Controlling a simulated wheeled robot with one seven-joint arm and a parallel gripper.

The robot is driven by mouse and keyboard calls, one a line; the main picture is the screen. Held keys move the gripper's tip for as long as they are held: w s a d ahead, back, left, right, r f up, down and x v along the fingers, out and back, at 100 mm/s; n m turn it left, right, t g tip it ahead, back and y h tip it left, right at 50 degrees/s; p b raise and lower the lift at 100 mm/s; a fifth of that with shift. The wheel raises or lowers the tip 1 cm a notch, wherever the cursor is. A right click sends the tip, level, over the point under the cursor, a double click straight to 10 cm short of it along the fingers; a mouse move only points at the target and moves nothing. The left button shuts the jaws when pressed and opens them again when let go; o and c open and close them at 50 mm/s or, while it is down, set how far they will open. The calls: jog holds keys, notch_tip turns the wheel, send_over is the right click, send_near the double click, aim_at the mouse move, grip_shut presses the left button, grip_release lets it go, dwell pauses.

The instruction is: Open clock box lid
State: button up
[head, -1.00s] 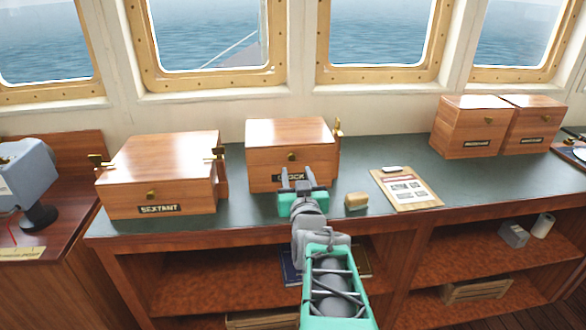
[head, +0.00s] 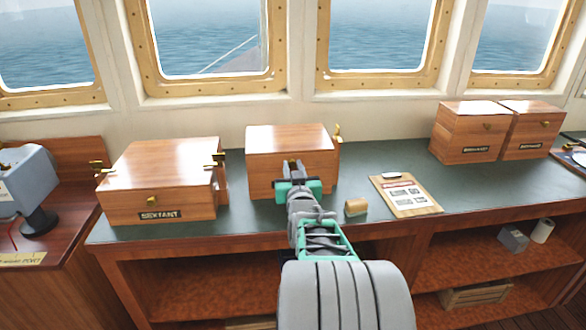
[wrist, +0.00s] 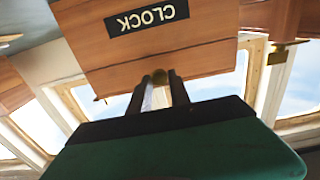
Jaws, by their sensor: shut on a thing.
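The clock box (head: 289,141) is a wooden box with its lid down, standing on the green desk top. In the wrist view, the clock box (wrist: 208,45) shows upside down with its black CLOCK label (wrist: 146,18). A round brass knob (wrist: 159,77) on its front sits between the fingertips. My gripper (head: 292,168) is at the middle of the box front; in the wrist view my gripper (wrist: 160,82) has its two dark fingers shut on the knob. In the head view my gripper hides the knob and label.
The sextant box (head: 160,177) stands to the left. A small tan block (head: 356,207) and a clipboard (head: 406,194) lie to the right. Two more wooden boxes (head: 466,132) stand at the far right. Windows rise behind; desk between clipboard and boxes is clear.

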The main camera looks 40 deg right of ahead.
grip_shut()
dwell(0.9)
